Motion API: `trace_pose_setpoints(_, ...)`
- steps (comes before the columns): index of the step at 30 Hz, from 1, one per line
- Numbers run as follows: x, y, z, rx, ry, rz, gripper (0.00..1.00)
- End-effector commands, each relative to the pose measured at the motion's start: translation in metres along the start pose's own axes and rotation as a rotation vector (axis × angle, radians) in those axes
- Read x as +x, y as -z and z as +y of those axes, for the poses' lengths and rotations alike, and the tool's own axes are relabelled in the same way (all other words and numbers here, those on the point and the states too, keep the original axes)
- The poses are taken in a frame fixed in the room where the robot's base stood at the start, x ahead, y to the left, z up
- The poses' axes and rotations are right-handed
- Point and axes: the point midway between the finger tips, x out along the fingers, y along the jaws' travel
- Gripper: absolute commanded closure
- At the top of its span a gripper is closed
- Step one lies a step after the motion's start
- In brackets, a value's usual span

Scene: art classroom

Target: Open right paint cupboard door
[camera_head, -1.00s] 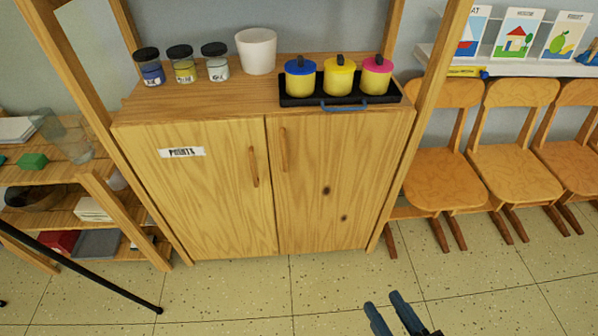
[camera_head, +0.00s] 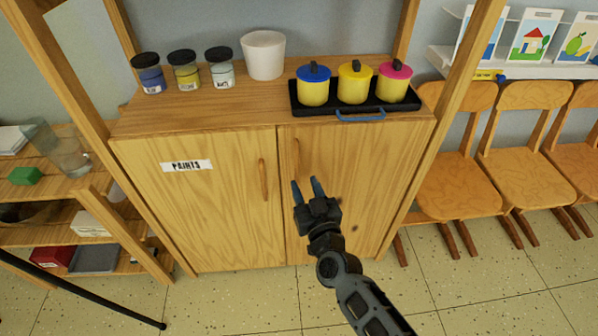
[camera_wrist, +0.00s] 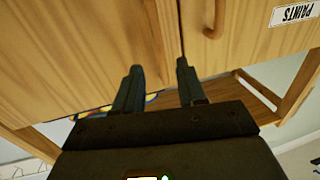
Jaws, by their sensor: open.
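The right paint cupboard door (camera_head: 365,165) is shut, flush beside the left door (camera_head: 215,215) with its PAINTS label. The right door's upright wooden handle (camera_head: 296,158) is near the middle seam, high on the door. My gripper (camera_head: 306,183) is open and empty, its fingers pointing at the cupboard just below and right of that handle in the head view. I cannot tell its exact distance from the door. The wrist view, turned upside down, shows both fingers (camera_wrist: 158,85) against the doors and one handle (camera_wrist: 217,18) on the label's side of the seam.
A black tray (camera_head: 340,112) with three yellow pots and a blue handle sits at the cupboard's front top edge, above the right door. Paint jars (camera_head: 184,72) and a white cup (camera_head: 263,55) stand left of it. Wooden chairs (camera_head: 455,185) stand right.

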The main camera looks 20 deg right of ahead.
Motion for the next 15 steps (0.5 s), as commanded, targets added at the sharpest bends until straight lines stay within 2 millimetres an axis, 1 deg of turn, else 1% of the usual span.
trace_pose_setpoints(1,0.009,0.000,0.000,0.000,0.000,0.002,0.60)
trace_pose_setpoints(7,0.039,-0.001,0.000,0.001,0.000,0.001,0.60)
trace_pose_setpoints(12,0.054,0.000,0.000,0.000,0.000,0.001,0.60)
trace_pose_setpoints(15,0.057,0.000,0.000,0.000,0.000,0.000,0.60)
